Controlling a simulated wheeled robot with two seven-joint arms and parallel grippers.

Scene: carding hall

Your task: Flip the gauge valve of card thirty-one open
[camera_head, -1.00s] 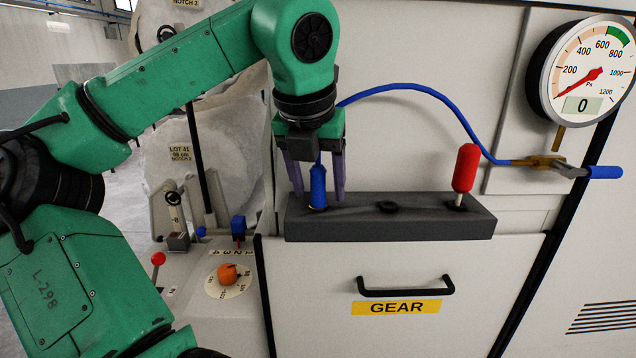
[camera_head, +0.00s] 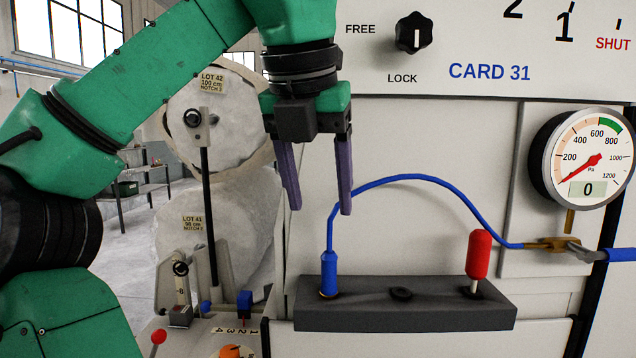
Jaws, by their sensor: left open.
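The gauge valve of card 31 is a brass fitting (camera_head: 548,244) below the round gauge, with a grey lever and a blue handle (camera_head: 621,255) pointing right. The gauge (camera_head: 587,160) has its red needle at the low end and its display reads 0. A blue hose (camera_head: 440,189) runs from the brass fitting to a blue plug (camera_head: 329,272), which stands upright in the left hole of a dark block (camera_head: 420,316). My left gripper (camera_head: 318,207) is open and empty, pointing down above the plug and apart from it. My right gripper is not in view.
A red-handled peg (camera_head: 479,256) stands in the block's right hole; the middle hole is empty. A black FREE/LOCK knob (camera_head: 414,33) is on the panel above. Wrapped rolls (camera_head: 212,120) and a post are at left. The panel front between gripper and gauge is clear except for the hose.

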